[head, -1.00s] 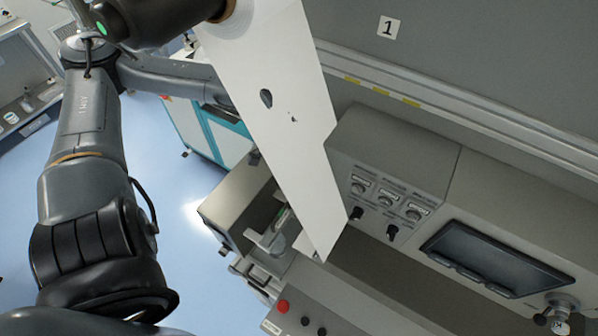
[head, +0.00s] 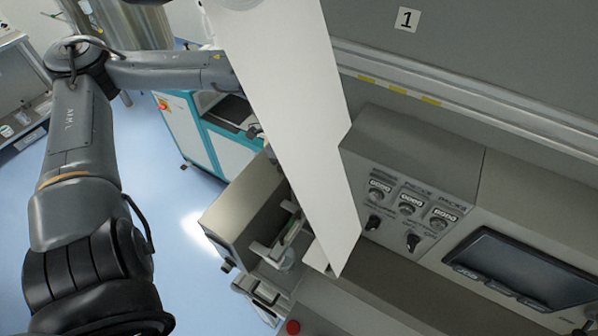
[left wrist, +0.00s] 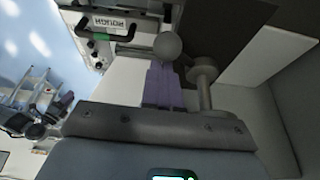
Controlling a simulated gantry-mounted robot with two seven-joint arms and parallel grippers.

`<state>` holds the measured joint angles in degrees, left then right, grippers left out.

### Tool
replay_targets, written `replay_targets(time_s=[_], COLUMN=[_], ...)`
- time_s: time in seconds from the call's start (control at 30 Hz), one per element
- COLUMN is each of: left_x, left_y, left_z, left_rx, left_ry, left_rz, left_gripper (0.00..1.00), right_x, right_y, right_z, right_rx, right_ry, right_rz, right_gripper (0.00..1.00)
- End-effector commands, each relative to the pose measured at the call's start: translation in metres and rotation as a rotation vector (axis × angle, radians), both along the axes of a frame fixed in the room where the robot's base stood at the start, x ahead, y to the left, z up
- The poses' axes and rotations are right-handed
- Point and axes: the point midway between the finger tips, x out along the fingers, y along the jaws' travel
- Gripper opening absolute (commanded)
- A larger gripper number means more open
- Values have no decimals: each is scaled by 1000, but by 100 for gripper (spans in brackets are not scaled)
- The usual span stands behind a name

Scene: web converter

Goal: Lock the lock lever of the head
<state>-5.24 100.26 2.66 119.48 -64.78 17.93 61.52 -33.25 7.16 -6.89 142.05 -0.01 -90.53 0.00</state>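In the left wrist view, a grey ball knob (left wrist: 167,46) on a short rod shows at the tips of my left gripper (left wrist: 163,72). Its lilac fingers are side by side with no visible gap. I cannot tell whether they touch the knob. A second round grey knob on a post (left wrist: 203,76) stands just right of the fingers. I cannot tell which part is the lock lever. In the head view, my left arm comes in from the left and passes behind the white web, so the gripper is hidden. My right gripper is not in view.
A white web (head: 290,130) hangs across the middle of the head view. A grey panel with dials (head: 400,205) and a dark screen (head: 515,268) lie to its right.

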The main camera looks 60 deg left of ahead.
Motion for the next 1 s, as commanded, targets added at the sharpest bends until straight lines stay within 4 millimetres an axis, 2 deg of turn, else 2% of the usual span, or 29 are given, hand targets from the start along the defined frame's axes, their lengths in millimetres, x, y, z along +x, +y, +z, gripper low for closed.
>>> replay_targets(time_s=[0.77,1.0], left_x=[0,0], left_y=[2,3], left_z=[0,8], left_rx=[3,4], left_ry=[2,2], left_rz=[4,3], left_gripper=[0,0], right_x=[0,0], right_y=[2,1], right_z=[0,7], right_rx=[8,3], right_ry=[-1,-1], right_rz=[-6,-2], right_gripper=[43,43])
